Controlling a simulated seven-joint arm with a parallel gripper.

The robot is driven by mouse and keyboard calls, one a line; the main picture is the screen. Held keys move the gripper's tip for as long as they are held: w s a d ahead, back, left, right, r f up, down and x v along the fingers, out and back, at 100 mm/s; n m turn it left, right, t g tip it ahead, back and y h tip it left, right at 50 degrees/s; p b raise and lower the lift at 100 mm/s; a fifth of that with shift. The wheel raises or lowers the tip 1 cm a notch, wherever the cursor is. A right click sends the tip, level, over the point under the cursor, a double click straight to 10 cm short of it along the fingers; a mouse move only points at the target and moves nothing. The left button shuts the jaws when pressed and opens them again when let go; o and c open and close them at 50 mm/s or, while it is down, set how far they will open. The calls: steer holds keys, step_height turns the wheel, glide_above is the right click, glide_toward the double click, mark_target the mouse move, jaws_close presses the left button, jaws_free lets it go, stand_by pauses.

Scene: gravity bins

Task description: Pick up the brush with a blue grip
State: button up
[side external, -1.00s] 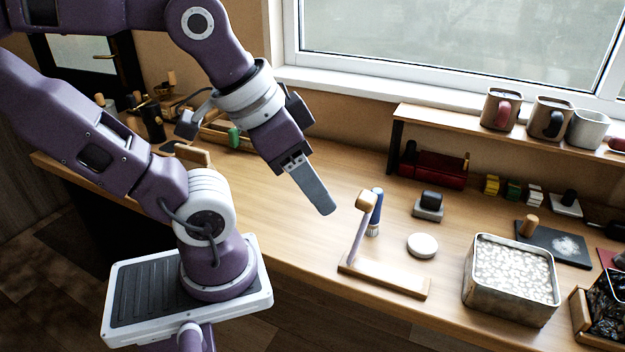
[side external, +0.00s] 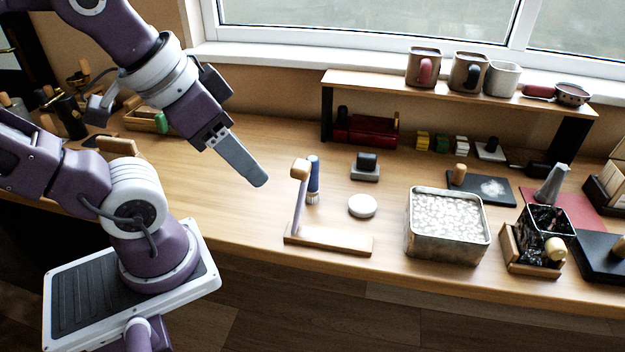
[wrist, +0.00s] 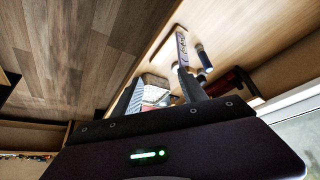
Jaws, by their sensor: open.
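The brush with a blue grip (side external: 314,174) is upright, bristles down, close beside the knob-topped post of a small wooden stand (side external: 330,243). I cannot tell whether it hangs from the stand or rests on the table. In the wrist view, the brush (wrist: 205,60) shows just beyond the right finger, near the stand (wrist: 181,46). My gripper (side external: 262,183) is open and empty above the table, left of the stand and apart from it. In the side view its fingers overlap and look like one; the wrist view shows both gripper fingers (wrist: 160,92) spread apart.
A white disc (side external: 362,206), a dark block on a grey base (side external: 366,167) and a metal tin of pale pebbles (side external: 447,249) are right of the stand. A shelf (side external: 357,83) with mugs runs along the back. The tabletop left of the stand is clear.

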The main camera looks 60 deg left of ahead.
steer(key=shift+o, duration=0.5)
steer(key=w+a+r+n+g, duration=0.2)
steer(key=w+a+r+n, duration=0.2)
steer(key=w+r+n, duration=0.35)
steer(key=n+g, duration=0.4)
steer(key=n, duration=0.7)
glide_above(312, 179)
steer(key=w+a, duration=0.2)
step_height(312, 179, down, 3)
steer(key=shift+m, duration=0.25)
steer(key=f, duration=1.8)
steer(key=s+f, duration=0.1)
steer(key=f, duration=0.9)
steer(key=shift+d, duration=0.35)
jaws_close()
